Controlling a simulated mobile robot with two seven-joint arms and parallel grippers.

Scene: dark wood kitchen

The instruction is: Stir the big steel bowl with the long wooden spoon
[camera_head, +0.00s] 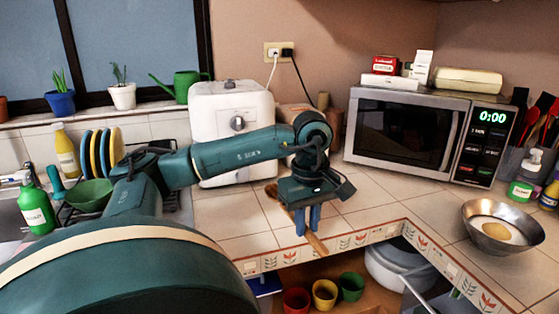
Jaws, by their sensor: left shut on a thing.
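The steel bowl (526,226) stands upright on the tiled counter at the right, with something pale and yellowish inside it. The long wooden spoon (317,243) slants across the counter's corner area, its lower end near the tiled front edge and its other end showing behind my gripper. My left gripper (308,228) points down and is shut on the spoon, with its blue fingers around the shaft. The gripper hides the spoon's middle. The bowl is well to the right of the gripper. My right gripper is not in view.
A microwave (399,136) stands at the back with boxes on top. A white appliance (228,115) is behind my arm. Bottles (525,176) stand behind the bowl. Coloured cups (325,293) sit on a shelf below. The counter (405,203) between spoon and bowl is clear.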

